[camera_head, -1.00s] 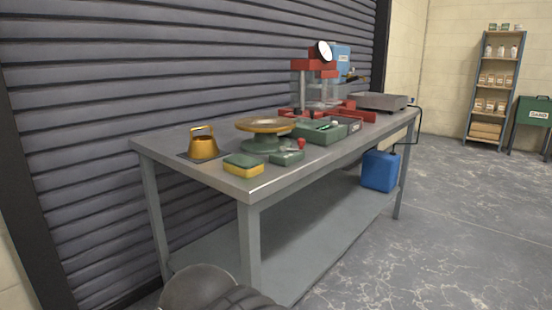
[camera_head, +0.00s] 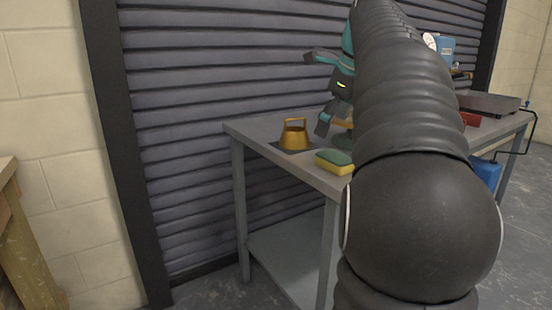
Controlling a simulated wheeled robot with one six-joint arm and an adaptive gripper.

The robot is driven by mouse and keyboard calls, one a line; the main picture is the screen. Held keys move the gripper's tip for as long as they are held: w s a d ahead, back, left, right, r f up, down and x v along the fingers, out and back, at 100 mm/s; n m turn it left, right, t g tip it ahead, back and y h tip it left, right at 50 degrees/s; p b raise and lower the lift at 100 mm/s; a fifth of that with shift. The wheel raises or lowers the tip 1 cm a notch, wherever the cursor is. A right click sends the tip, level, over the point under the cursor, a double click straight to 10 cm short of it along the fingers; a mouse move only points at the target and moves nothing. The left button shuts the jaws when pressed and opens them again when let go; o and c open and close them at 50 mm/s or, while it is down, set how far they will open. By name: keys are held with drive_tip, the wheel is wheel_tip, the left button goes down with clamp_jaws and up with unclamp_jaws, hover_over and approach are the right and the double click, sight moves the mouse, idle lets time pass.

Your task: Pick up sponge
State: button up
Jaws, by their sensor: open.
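The sponge (camera_head: 334,163), yellow below and green on top, lies flat on the front left corner of the grey metal bench (camera_head: 262,128). My gripper (camera_head: 317,91) is open, with its fingers spread and pointing left. It is above the bench, higher in the picture than the sponge and apart from it. Nothing shows between the fingers. My dark arm crosses the middle of the view and hides part of the gripper and much of the bench top.
A brass-coloured pot with a handle (camera_head: 295,137) stands on a dark mat just left of the sponge. A ribbed shutter (camera_head: 220,60) rises behind the bench. A blue container (camera_head: 487,172) is under its right end. A wooden table edge (camera_head: 22,235) is at far left.

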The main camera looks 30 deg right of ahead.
drive_tip(key=d+r+m, duration=0.2)
drive_tip(key=d+m, duration=0.2)
drive_tip(key=d, duration=0.2)
drive_tip(key=b, duration=0.3)
approach(337, 156)
drive_tip(key=shift+m, duration=0.4)
drive_tip(key=x, duration=0.5)
drive_tip(key=shift+w+a, duration=0.15)
drive_tip(key=shift+a, duration=0.1)
drive_tip(key=shift+b+x, duration=0.6)
drive_tip(key=shift+x, duration=1.95)
drive_tip(key=shift+d, duration=0.2)
drive_tip(key=shift+f, duration=0.25)
drive_tip(key=c, duration=0.8)
